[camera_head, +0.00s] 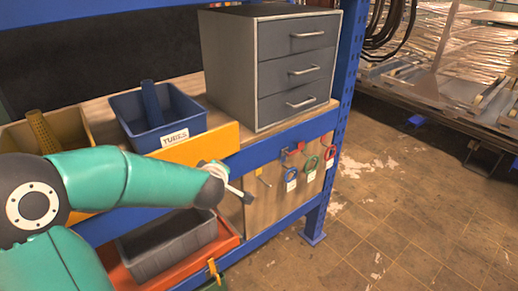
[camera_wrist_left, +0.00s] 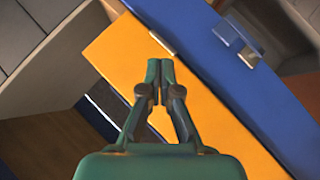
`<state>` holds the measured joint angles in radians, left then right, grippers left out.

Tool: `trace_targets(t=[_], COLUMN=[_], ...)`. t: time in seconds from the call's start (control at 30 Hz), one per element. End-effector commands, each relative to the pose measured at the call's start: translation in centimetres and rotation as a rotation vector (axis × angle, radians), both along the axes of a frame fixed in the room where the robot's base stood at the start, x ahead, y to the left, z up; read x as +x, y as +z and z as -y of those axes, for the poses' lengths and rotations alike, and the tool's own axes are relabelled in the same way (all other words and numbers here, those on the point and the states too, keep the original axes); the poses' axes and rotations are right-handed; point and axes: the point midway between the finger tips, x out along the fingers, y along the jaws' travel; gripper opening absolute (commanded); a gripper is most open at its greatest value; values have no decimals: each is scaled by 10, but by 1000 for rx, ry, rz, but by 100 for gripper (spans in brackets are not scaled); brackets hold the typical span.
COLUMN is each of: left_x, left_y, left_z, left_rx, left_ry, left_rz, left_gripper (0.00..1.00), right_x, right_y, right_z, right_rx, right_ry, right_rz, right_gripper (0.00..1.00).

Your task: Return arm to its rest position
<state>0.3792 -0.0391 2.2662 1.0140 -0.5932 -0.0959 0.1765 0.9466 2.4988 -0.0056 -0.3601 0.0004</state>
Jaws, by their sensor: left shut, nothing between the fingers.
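My left arm (camera_head: 120,178) is teal and reaches in from the left, in front of the shelf. Behind the fingers are the orange board (camera_wrist_left: 195,85) and a blue beam (camera_wrist_left: 225,70). Whether the gripper touches anything cannot be told. My right gripper is in neither view.
A grey drawer cabinet (camera_head: 292,62) and a blue "TUBES" bin (camera_head: 183,125) stand on the shelf, with a yellow bin (camera_head: 75,122) at left. A grey bin (camera_head: 165,246) sits below the arm. Coloured tags (camera_head: 310,163) hang on the panel. Floor (camera_head: 400,220) at right is open.

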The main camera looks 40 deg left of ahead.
Motion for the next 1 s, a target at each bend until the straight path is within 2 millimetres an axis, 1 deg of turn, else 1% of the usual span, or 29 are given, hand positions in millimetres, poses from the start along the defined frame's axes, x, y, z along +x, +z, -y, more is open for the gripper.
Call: trace_targets(t=[0.17,0.27,0.37,0.43,0.47,0.5,0.57,0.6,0.67,0.7,0.73,0.77,0.8,0.87,0.9,0.97,1.0], left_x=[2,10,21,28,31,34,35,33,28,21,14,7,-5,-26,-43,-67,-84], left_y=[-1,-17,-51,-86,-104,-127,-163,-187,-220,-242,-258,-272,-291,-316,-331,-348,-356], left_z=[3,12,31,53,64,81,109,129,159,181,197,212,234,264,284,309,325], left_rx=[-2,-15,-45,-64,-69,-74,-80,-84,-91,-97,-103,-108,-119,-137,-152,-175,-191], left_ry=[-7,-32,-79,-139,-173,-230,-329,-402,-515,-597,-659,-721,-807,-939,-1026,-1150,-1230], left_rz=[-1,-31,-98,-172,-209,-261,-340,-392,-467,-516,-551,-585,-631,-692,-730,-777,-804], left_gripper=[0,0,0,0,0,0,0,0,0,0,0,0,0,0,0,0,0], right_x=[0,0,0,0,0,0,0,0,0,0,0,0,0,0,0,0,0], right_y=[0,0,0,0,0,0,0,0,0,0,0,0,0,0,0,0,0], right_z=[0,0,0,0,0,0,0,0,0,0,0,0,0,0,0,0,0], right_rx=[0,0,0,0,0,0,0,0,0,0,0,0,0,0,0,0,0], right_ry=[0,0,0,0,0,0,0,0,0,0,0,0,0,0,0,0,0], right_rz=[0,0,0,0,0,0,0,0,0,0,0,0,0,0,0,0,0], right_gripper=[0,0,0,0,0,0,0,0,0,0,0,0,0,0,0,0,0])
